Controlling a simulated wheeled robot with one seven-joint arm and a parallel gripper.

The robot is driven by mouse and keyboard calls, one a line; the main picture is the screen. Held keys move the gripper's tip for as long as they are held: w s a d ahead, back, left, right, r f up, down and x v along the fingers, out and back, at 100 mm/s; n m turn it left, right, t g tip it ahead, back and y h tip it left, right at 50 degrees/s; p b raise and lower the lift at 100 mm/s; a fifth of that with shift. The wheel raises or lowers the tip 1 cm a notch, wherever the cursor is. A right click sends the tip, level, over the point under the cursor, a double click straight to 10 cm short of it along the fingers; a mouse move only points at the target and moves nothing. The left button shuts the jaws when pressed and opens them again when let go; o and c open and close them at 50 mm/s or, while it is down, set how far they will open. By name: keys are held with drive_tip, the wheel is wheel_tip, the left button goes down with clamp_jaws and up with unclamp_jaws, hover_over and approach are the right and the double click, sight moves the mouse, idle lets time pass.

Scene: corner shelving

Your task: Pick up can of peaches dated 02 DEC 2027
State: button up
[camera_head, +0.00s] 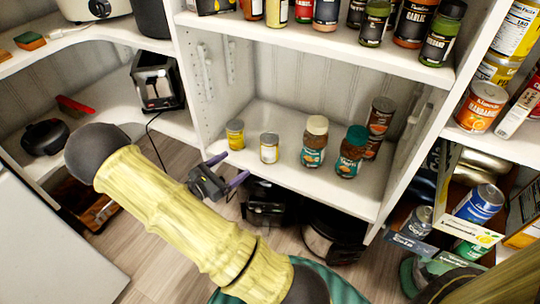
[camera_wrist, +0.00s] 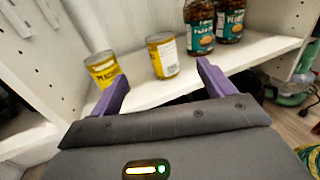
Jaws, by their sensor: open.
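Two small yellow-labelled cans stand upright on the white lower shelf in the head view: a left can (camera_head: 235,134) and a right can (camera_head: 269,149), which turns a pale label panel to me. In the wrist view, the left can (camera_wrist: 103,69) is just beyond the left finger. The right can (camera_wrist: 162,56) is beyond the gap between the fingers. No date is readable, and I cannot tell which can holds peaches. My gripper (camera_head: 228,168), with purple fingers, is open and empty in front of the shelf edge. It also shows in the wrist view (camera_wrist: 162,74).
Spice jars (camera_head: 375,22) fill the shelf above. A white upright panel (camera_head: 205,85) bounds the left side. Dark appliances (camera_head: 268,205) sit below.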

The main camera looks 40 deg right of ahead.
sight(262, 145)
drive_tip(key=shift+d+r, duration=0.1)
drive_tip(key=shift+d, duration=0.05)
drive_tip(key=d+b, duration=0.1)
drive_tip(key=d, duration=0.2)
drive_tip(key=d+b, duration=0.2)
drive_tip(key=d, duration=0.2)
drive_tip(key=w+d+b, duration=0.1)
drive_tip(key=d+b, duration=0.1)
drive_tip(key=d, duration=0.2)
drive_tip(key=shift+d, duration=0.55)
